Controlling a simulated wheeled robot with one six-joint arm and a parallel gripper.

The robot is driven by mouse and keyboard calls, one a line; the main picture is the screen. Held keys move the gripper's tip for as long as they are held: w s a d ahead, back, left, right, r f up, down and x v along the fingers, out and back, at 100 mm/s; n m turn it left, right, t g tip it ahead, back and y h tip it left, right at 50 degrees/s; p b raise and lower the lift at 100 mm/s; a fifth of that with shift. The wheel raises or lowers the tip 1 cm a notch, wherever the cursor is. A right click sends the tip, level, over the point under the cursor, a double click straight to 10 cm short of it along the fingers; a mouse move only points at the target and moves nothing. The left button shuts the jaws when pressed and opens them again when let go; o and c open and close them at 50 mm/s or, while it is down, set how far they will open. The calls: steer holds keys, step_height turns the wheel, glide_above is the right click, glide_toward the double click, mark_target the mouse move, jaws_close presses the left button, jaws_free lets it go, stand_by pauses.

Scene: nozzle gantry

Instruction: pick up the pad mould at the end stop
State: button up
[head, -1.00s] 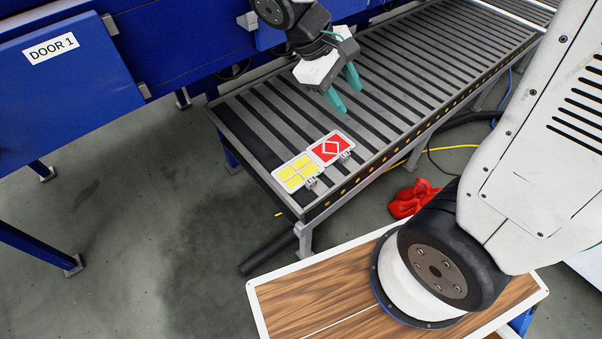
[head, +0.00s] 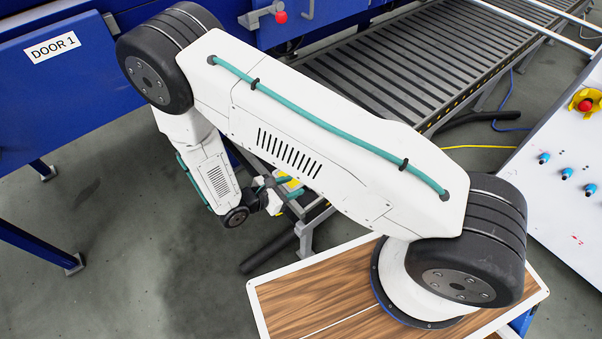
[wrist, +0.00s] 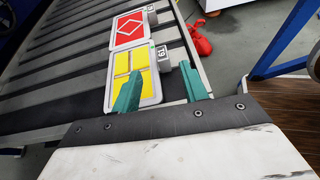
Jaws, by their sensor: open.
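In the wrist view a white-edged plate with yellow panels (wrist: 150,84), a mould nearest the conveyor's end, lies flat on the rollers. A grey tab (wrist: 163,60) marked 19 stands at its right edge. A similar plate with a red face and white diamond (wrist: 130,28) lies just beyond it. My gripper (wrist: 160,76) is open and empty. Its left finger overlaps the yellow plate in the picture and its right finger is beside the rail; contact cannot be told. In the head view my gripper (head: 280,187) is at the conveyor's near end, where my arm hides most of the plates.
The roller conveyor (head: 425,55) runs to the upper right. A red crumpled item (wrist: 200,42) lies on the floor beyond the rail.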

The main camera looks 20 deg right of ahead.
mark_target(294, 184)
steer(key=shift+s+f+t, duration=0.15)
steer(key=shift+f+t, duration=0.15)
steer(key=shift+f, duration=0.4)
steer(key=shift+d+f+n, duration=0.2)
steer(key=shift+f+n, duration=0.05)
steer(key=shift+n, duration=0.05)
steer(key=x, duration=0.7)
steer(key=shift+d+r, duration=0.2)
steer(key=shift+d, duration=0.05)
jaws_close()
